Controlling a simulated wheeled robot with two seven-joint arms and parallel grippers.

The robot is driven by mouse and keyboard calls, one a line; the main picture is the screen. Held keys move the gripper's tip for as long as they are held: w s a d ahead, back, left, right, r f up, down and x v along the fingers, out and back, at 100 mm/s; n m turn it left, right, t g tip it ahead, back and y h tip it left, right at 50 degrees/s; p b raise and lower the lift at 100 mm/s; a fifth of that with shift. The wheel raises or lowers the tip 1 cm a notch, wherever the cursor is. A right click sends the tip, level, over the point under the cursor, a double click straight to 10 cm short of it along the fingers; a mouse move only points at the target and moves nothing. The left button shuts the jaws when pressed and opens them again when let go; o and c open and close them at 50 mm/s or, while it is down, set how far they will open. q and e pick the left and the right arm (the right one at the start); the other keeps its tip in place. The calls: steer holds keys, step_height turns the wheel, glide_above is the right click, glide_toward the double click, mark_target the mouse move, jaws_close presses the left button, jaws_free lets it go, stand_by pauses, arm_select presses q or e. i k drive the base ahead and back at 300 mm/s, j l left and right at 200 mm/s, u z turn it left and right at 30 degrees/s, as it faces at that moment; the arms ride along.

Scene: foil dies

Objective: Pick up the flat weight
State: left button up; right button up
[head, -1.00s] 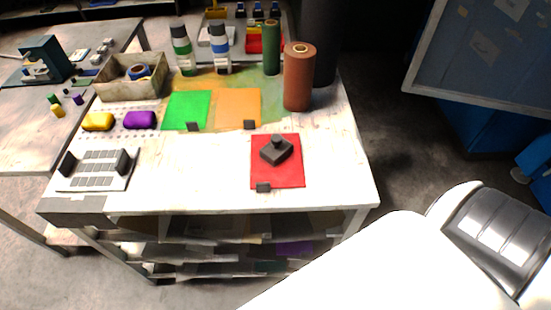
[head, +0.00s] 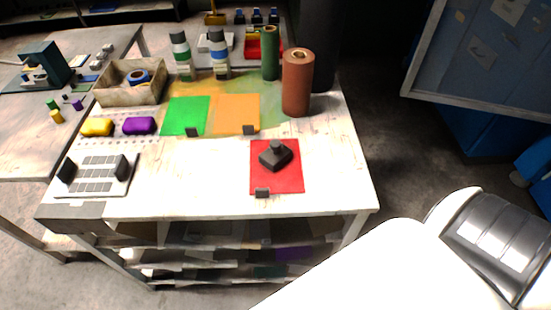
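The flat weight (head: 276,157) is a dark grey block with a knob on top. It sits on a red sheet (head: 288,182) at the right part of the white workbench in the head view. A small dark clip or block (head: 262,193) lies at the red sheet's front edge. A large white and grey part of my own arm fills the lower right corner. Neither gripper's fingers show, and nothing touches the weight.
A brown roll (head: 297,85) and a green roll (head: 270,55) stand behind the weight. Green (head: 186,112) and orange (head: 236,108) sheets lie to its left. A wooden box (head: 128,93) and a white tray (head: 95,187) are further left. The bench's front middle is clear.

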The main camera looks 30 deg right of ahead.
mark_target(278, 153)
steer(key=k+l, duration=0.35)
steer(key=l, duration=0.2)
steer(key=k+l+u, duration=0.1)
steer(key=k+l, duration=0.3)
steer(key=l, duration=0.1)
